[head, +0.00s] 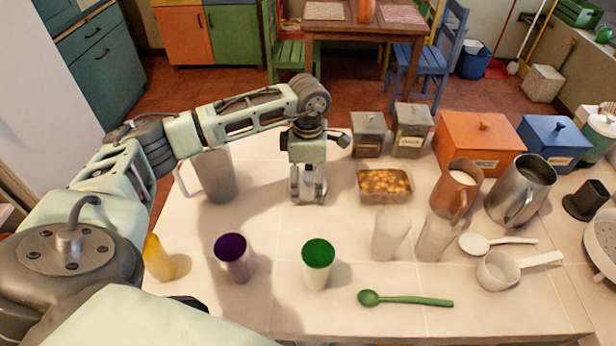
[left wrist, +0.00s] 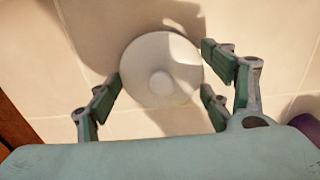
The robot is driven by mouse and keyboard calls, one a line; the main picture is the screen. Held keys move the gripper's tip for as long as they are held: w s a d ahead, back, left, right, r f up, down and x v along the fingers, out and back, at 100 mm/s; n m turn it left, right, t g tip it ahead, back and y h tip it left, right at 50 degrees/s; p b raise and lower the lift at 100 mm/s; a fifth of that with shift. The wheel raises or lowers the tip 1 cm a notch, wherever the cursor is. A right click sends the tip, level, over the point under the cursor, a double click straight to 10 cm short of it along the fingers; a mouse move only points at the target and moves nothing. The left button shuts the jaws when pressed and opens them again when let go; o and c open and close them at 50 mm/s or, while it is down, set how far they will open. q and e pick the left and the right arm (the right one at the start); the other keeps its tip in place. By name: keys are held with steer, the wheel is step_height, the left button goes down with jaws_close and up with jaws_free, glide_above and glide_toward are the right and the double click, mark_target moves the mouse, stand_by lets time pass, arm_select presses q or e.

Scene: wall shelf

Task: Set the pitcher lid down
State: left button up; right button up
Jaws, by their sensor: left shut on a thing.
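The pitcher lid (left wrist: 150,58) is a round white disc with a small knob (left wrist: 161,83), seen from above in the left wrist view. My left gripper (head: 308,198) points straight down over the counter in the head view, shut on the lid, its fingers around the knob. The lid is mostly hidden by the fingers in the head view, and its exact gap to the countertop cannot be told. A grey, translucent pitcher (head: 218,182) with a handle stands upright left of the gripper, partly behind my arm. My right gripper is not in view.
A glass dish of food (head: 384,185) stands close right of the gripper. Purple (head: 233,262) and green (head: 317,268) cups stand nearer. Canisters (head: 412,130), a copper jug (head: 457,195) and a metal pitcher (head: 518,197) are to the right. Bare counter (head: 275,225) lies around the gripper.

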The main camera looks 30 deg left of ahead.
mark_target(308, 178)
arm_select(q)
steer(key=shift+f, duration=0.2)
steer(key=o, duration=1)
steer(key=shift+r, duration=0.15)
steer(key=shift+r, duration=0.2)
step_height(308, 178, up, 12)
steer(key=b, duration=0.3)
steer(key=shift+f, duration=0.15)
